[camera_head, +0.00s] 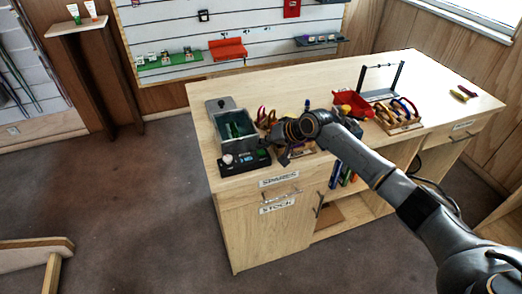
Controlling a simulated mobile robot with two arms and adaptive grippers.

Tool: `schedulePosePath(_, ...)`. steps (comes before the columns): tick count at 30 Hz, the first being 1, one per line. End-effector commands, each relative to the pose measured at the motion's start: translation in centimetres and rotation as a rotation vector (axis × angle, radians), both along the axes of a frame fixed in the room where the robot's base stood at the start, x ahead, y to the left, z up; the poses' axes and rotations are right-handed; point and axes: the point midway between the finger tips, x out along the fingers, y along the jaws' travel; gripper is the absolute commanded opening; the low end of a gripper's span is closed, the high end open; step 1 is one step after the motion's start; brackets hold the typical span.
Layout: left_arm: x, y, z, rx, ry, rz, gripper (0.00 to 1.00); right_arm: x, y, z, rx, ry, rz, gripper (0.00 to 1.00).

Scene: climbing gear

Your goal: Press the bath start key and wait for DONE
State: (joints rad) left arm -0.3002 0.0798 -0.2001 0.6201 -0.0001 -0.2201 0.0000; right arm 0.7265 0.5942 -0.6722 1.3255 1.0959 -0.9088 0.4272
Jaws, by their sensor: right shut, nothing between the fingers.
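The bath (216,130), a grey open-topped tank with green things inside, stands at the left end of the wooden workbench. Its black control panel (258,168) sits in front of it near the bench edge. The panel has a pale round key or knob at its left and small lit cyan marks, too small to read. My right gripper (284,161) is just right of the panel, pointing down, shut and empty. The wrist hides part of the bench behind it. I cannot tell whether it touches anything. My left gripper is out of view.
A grey lid (221,104) lies behind the bath. A red bin (352,104), a wooden rack of carabiners (403,124) and a dark metal frame (379,95) stand to the right. A brush (463,93) lies at the far right. The bench's right part is mostly clear.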

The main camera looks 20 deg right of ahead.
Motion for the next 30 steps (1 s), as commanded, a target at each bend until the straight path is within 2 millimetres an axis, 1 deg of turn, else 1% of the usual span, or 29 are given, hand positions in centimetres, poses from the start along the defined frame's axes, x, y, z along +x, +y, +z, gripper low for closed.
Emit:
schedulePosePath(5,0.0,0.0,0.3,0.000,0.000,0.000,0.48,0.0,0.0,0.3,0.000,0.000,0.000,0.00)
schedulePosePath(19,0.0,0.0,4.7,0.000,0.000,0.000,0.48,0.0,0.1,4.8,0.001,0.000,0.001,0.00)
schedulePosePath(22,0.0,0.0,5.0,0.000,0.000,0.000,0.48,0.0,0.1,5.2,0.001,0.000,0.001,0.00)
schedulePosePath(30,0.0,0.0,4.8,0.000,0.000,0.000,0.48,0.0,0.0,5.0,0.001,0.000,0.001,0.00)
